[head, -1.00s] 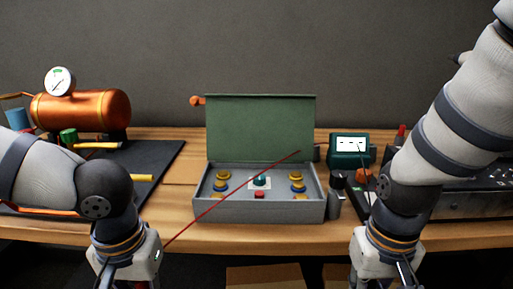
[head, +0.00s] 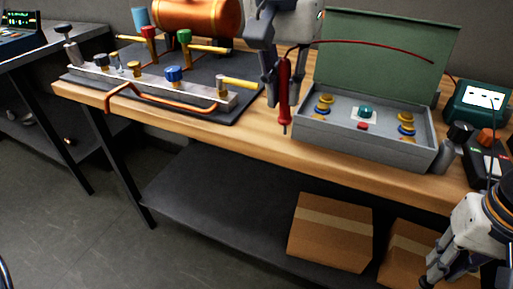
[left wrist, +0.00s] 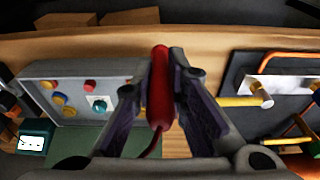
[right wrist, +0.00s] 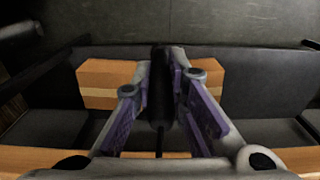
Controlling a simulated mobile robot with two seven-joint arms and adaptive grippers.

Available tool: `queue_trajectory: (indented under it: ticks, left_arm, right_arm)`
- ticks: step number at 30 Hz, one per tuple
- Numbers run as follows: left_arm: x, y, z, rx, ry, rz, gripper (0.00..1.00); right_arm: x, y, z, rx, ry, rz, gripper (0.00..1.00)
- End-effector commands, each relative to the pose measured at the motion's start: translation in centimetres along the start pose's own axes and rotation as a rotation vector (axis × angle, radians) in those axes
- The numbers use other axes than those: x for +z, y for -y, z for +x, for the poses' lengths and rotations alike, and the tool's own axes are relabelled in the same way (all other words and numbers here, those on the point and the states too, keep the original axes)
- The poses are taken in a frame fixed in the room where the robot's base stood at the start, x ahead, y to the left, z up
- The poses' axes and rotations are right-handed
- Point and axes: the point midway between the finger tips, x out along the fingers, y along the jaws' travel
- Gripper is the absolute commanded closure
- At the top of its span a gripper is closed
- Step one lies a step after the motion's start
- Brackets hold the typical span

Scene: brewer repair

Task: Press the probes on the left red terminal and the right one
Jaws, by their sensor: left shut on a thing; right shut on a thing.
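My left gripper (head: 280,85) is shut on a red probe (head: 284,95), tip down, just left of the open grey-green box (head: 375,145). The probe also shows between the fingers in the left wrist view (left wrist: 160,85). Inside the box, yellow-and-blue posts stand at left (head: 323,103) and right (head: 406,124). A small red piece (head: 363,126) and a teal knob (head: 365,110) lie between them. I cannot tell which parts are the red terminals. My right gripper (head: 435,270) is low at right, shut on a black probe (right wrist: 158,90), beyond the table's front edge.
A teal meter (head: 482,97) and a black device with an orange knob (head: 487,140) stand right of the box. A metal manifold (head: 150,85) and copper tank (head: 200,15) are at left. Cardboard boxes (head: 330,230) are below the table.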

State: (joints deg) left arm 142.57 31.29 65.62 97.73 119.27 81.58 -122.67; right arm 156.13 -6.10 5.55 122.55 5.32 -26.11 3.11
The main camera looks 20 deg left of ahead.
Motion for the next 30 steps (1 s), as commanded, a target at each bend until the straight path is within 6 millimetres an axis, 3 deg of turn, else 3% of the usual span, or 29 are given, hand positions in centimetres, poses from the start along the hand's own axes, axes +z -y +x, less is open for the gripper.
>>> queue_trajectory:
  ticks: [3, 6, 10, 22, 30]
  left_arm:
    - [-3.5, -1.7, -2.5, 0.028, -0.046, 0.105, 1.00]
    - [-5.5, -2.8, -4.3, 0.054, -0.081, 0.192, 1.00]
    - [-6.7, -3.5, -5.4, 0.074, -0.103, 0.256, 1.00]
    - [-6.2, -3.5, -1.8, 0.075, -0.105, 0.265, 1.00]
    - [-6.0, -3.5, -0.9, 0.076, -0.107, 0.264, 1.00]
  right_arm:
    - [0.0, 0.0, 0.1, 0.000, 0.002, 0.000, 1.00]
    - [0.0, 0.0, 0.1, 0.000, 0.003, 0.000, 1.00]
    - [0.0, 0.0, 0.1, 0.000, 0.002, 0.000, 1.00]
    - [0.0, 0.0, 0.1, 0.000, 0.002, 0.000, 1.00]
    - [0.0, 0.0, 0.1, 0.000, 0.002, 0.000, 1.00]
